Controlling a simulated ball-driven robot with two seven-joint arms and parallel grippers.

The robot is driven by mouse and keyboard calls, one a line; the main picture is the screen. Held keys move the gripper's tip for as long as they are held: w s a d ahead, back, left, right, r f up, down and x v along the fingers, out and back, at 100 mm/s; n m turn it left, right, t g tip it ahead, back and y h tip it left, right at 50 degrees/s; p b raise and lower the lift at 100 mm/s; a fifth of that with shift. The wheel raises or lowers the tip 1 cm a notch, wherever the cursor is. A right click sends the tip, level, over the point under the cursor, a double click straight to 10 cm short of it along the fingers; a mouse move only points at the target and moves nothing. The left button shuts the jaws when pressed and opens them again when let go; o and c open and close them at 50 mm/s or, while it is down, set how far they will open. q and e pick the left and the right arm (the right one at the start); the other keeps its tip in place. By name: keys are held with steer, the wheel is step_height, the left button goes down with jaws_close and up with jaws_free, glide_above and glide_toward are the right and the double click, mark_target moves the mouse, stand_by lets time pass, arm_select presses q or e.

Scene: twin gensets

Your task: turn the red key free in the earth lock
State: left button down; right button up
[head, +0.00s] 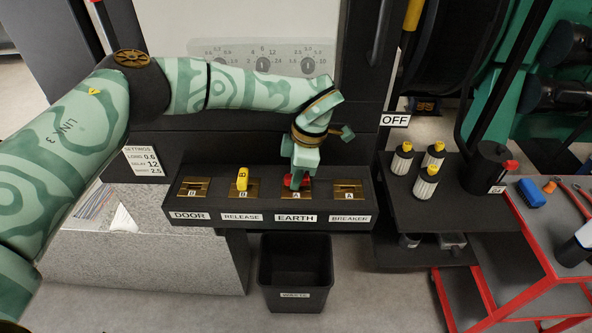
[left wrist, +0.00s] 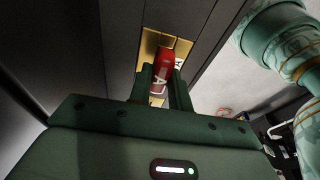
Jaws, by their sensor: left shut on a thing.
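The red key (left wrist: 165,58) stands in the brass earth lock (left wrist: 149,45) and carries a letter A. My left gripper (head: 297,183) reaches down from above and is shut on the red key, whose red edge (head: 306,182) shows beside the fingers in the head view. The EARTH label (head: 295,218) is below this lock. In the left wrist view the fingers (left wrist: 164,86) lie on both sides of the key. How far the key is turned is hard to tell. My right gripper is not in view.
A yellow key (head: 242,178) stands in the RELEASE lock. The DOOR lock (head: 194,187) and BREAKER lock (head: 348,190) hold no key. A black bin (head: 296,299) stands below. At right are a black shelf (head: 462,205) with several white cylinders and a red cart (head: 560,276).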

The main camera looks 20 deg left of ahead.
arm_select(q)
steer(key=c, duration=1.2)
jaws_free()
